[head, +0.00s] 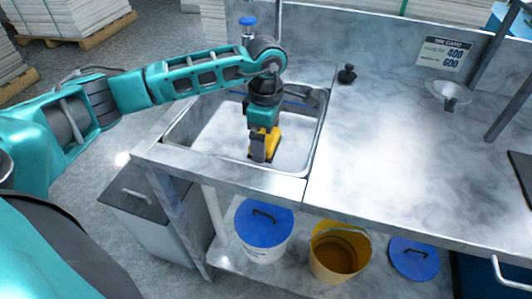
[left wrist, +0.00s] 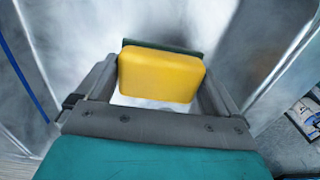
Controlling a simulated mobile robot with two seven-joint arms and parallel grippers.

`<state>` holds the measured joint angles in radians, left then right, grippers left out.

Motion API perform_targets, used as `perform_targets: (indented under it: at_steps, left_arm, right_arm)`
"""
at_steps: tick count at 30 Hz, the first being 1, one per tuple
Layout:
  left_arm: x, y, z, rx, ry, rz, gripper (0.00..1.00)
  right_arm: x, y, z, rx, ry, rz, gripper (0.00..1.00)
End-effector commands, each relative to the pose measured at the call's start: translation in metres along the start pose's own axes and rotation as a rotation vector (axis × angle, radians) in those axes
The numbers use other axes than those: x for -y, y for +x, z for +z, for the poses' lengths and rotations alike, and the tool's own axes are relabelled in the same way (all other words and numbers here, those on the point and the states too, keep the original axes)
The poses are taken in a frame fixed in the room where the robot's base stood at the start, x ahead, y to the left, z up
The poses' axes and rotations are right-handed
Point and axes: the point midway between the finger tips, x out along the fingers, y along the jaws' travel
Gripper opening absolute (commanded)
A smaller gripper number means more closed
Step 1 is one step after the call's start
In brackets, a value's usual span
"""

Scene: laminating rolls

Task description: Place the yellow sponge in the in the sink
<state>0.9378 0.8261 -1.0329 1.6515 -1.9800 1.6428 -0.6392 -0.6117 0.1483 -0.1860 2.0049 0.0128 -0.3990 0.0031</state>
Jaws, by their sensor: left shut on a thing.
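The yellow sponge (head: 271,143) is in my left gripper (head: 262,157), in the head view over the basin of the metal sink (head: 313,135). In the left wrist view the sponge (left wrist: 161,75) sits between the two fingers of the left gripper (left wrist: 158,90), which is shut on it. A dark green layer shows along its far side. The gripper points down inside the sink's outline. I cannot tell whether the sponge touches the sink floor. My right gripper is not in view.
A blue-topped tap (head: 248,25) stands behind the sink. The counter (head: 400,150) to the right is mostly clear, with a small black object (head: 347,74) and a metal funnel-like dish (head: 449,92). Below are a blue-lidded bucket (head: 263,226) and a yellow bucket (head: 338,252).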

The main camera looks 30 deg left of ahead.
Motion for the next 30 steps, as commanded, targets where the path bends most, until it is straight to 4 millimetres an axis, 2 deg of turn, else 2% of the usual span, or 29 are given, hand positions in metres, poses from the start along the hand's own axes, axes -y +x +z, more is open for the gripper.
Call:
perform_targets:
  at_steps: [7,14,26,27,30]
  left_arm:
    - [0.000,0.019,0.000,0.000,-0.001,-0.001,0.62]
    - [0.000,0.052,0.000,0.000,0.000,-0.002,0.62]
    - [0.000,0.059,0.000,0.001,0.000,0.001,0.62]
    - [0.000,0.057,0.000,0.001,0.000,0.001,0.99]
    - [0.000,0.057,0.000,0.001,0.000,0.000,1.00]
  right_arm:
    - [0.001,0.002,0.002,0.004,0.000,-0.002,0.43]
    - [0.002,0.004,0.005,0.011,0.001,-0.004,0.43]
    - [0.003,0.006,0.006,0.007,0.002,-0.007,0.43]
    - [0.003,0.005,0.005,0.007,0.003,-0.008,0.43]
    - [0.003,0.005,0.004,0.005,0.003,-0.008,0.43]
